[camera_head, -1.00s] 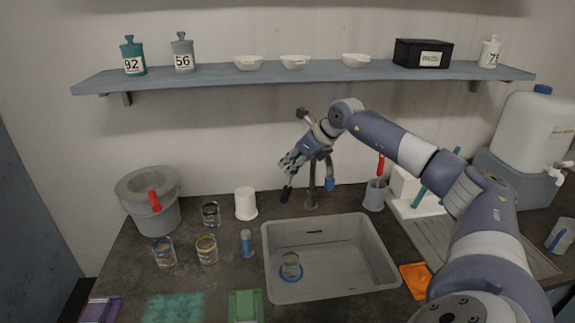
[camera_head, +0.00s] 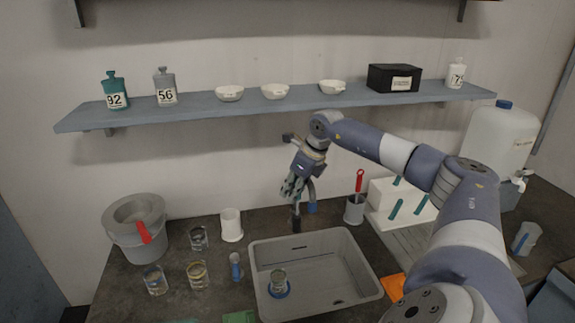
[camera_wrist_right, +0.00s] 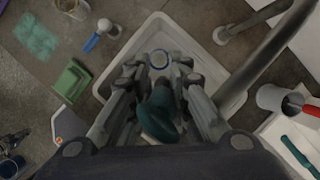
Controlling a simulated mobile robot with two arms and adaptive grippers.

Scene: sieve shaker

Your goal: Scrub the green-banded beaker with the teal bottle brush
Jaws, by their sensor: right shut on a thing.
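My right gripper (camera_head: 293,194) points down above the back edge of the grey sink (camera_head: 365,268). It is shut on the teal bottle brush, whose teal handle (camera_wrist_right: 158,118) shows between the fingers in the wrist view. The brush's dark end (camera_head: 296,221) hangs below the fingers in the head view. Three more beakers stand on the counter: one at the back (camera_head: 198,238), one yellowish-banded (camera_head: 198,275), one at front left (camera_head: 155,280). I cannot make out a green band. My left gripper is out of view.
A grey bucket (camera_head: 137,235), white cup (camera_head: 231,225) and blue-handled item (camera_head: 235,266) are left of the sink. A grey holder with a red-handled tool (camera_head: 354,210) and a white rack with teal handles (camera_head: 385,218) stand right. A shelf (camera_head: 300,106) hangs behind.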

